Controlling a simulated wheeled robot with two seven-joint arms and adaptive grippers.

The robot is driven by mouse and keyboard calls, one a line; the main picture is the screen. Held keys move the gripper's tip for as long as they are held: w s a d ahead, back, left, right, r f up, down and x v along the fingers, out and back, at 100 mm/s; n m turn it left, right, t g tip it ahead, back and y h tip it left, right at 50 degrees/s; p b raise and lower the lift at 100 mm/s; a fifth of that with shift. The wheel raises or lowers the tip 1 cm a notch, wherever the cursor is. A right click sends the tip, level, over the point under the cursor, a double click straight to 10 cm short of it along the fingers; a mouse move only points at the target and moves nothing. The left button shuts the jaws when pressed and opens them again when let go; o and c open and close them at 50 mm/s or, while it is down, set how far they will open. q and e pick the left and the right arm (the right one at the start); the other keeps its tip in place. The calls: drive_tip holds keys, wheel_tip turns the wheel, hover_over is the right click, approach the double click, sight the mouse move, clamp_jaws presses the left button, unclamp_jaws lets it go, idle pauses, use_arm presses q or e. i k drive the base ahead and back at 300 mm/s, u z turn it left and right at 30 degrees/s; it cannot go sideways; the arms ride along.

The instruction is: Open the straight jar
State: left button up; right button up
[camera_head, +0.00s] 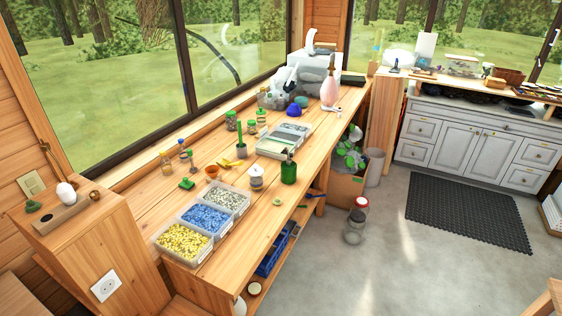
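Several small jars stand on the long wooden workbench (262,218), and I cannot tell for sure which is the straight jar. A short jar with a pale lid (256,177) stands upright near the middle of the bench. A jar with a green lid (231,121) stands near the window, and another green-lidded jar (261,116) stands to its right. All of these look closed at this size. Neither of my grippers shows in the head view, and nothing is seen touching the jars.
Bins of yellow (183,242), blue and grey pieces fill the bench's near end. The grey floor (400,270) right of the bench is mostly clear.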

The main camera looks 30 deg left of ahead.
sight(256, 184)
drive_tip(key=i, duration=2.6)
drive_tip(key=u, duration=2.45)
